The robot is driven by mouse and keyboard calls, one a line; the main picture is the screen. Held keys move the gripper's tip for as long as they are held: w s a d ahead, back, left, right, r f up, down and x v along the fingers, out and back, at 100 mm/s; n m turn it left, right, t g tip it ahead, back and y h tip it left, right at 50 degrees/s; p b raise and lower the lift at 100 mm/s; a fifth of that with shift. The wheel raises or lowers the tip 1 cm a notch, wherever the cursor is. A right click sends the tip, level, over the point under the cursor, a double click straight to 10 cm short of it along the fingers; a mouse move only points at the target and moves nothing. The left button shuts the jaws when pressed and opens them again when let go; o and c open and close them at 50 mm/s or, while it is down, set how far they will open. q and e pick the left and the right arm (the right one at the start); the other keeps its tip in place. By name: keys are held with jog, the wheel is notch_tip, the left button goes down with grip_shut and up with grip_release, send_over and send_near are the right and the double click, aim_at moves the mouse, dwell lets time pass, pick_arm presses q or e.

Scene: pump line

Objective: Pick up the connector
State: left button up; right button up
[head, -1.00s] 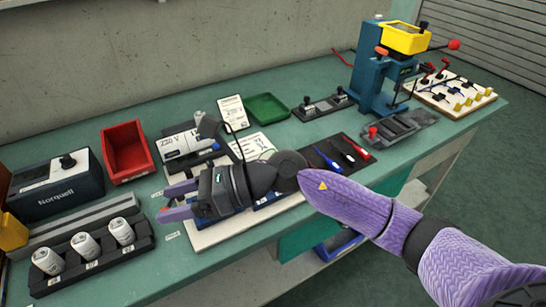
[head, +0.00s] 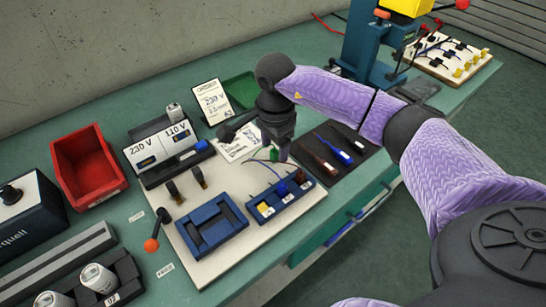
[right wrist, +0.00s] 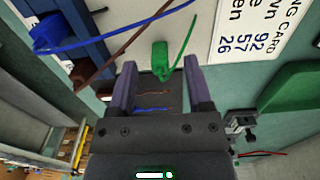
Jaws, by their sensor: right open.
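A small green connector (right wrist: 160,58) with a green wire lies ahead of my right gripper (right wrist: 160,64), in line with the gap between its two fingers. The fingers are apart with nothing held; whether the connector is inside the gap is unclear. In the head view the green connector (head: 274,155) shows small beside my right gripper (head: 281,152), which points down over the white board (head: 228,254). A blue connector (right wrist: 45,32) with a blue wire sits at the upper left of the wrist view. My left gripper is not in view.
A blue frame (head: 212,226) and a blue terminal block (head: 281,199) stand on the board. A voltage unit (head: 168,148), a red bin (head: 88,165), a green tray (head: 240,88) and a dark mat with tools (head: 348,142) surround it. An orange-tipped lever (head: 152,245) sits at the board's left.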

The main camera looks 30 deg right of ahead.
jog(key=shift+f, duration=0.9)
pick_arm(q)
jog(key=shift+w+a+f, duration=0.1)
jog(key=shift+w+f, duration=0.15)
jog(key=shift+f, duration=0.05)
pick_arm(e)
jog(key=shift+r, duration=0.1)
grip_shut()
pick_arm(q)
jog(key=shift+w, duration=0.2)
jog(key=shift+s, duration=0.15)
